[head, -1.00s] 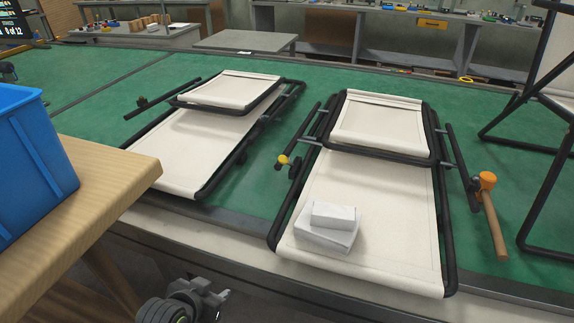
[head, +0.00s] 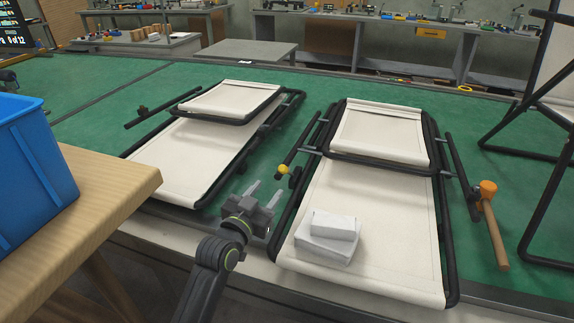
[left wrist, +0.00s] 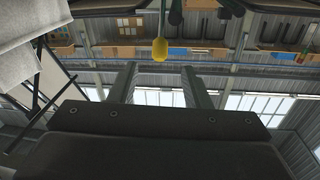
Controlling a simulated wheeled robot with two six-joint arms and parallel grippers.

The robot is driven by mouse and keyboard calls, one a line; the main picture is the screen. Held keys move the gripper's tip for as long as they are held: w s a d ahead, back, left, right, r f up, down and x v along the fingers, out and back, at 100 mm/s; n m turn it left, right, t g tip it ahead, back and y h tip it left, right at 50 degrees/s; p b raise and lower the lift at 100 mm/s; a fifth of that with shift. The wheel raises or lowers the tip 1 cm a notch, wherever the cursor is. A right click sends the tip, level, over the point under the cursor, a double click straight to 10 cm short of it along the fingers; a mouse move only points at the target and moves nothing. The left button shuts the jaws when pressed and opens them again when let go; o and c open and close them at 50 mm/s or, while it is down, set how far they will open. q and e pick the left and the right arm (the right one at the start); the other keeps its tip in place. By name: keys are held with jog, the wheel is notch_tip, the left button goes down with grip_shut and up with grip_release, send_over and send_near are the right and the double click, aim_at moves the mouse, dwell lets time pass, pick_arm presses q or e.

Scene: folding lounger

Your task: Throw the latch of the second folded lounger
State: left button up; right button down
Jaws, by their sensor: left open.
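Two folded loungers with black tube frames and cream fabric lie on the green bench. The left lounger (head: 190,150) is beside the right lounger (head: 395,215), which carries white blocks (head: 328,236). A yellow knob (head: 283,169) sits on the left side of the right lounger's frame. The yellow knob also shows in the left wrist view (left wrist: 160,50), beyond the fingertips. My left gripper (head: 265,190) is open and empty, in the gap between the loungers, just short of the knob and apart from it. My right gripper is not in view.
A mallet with an orange head (head: 488,187) lies right of the right lounger. A blue bin (head: 35,150) stands on a wooden table (head: 110,180) at the left. An upright chair frame (head: 550,150) stands at the far right. Green bench top (head: 330,80) is free behind the loungers.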

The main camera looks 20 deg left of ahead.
aim_at(289, 173)
pick_arm(q)
jog(key=w, duration=0.4)
jog(key=w+d, duration=0.1)
jog(key=w, duration=0.7)
jog(key=shift+w+d, duration=0.15)
jog(key=shift+d, duration=0.25)
grip_shut()
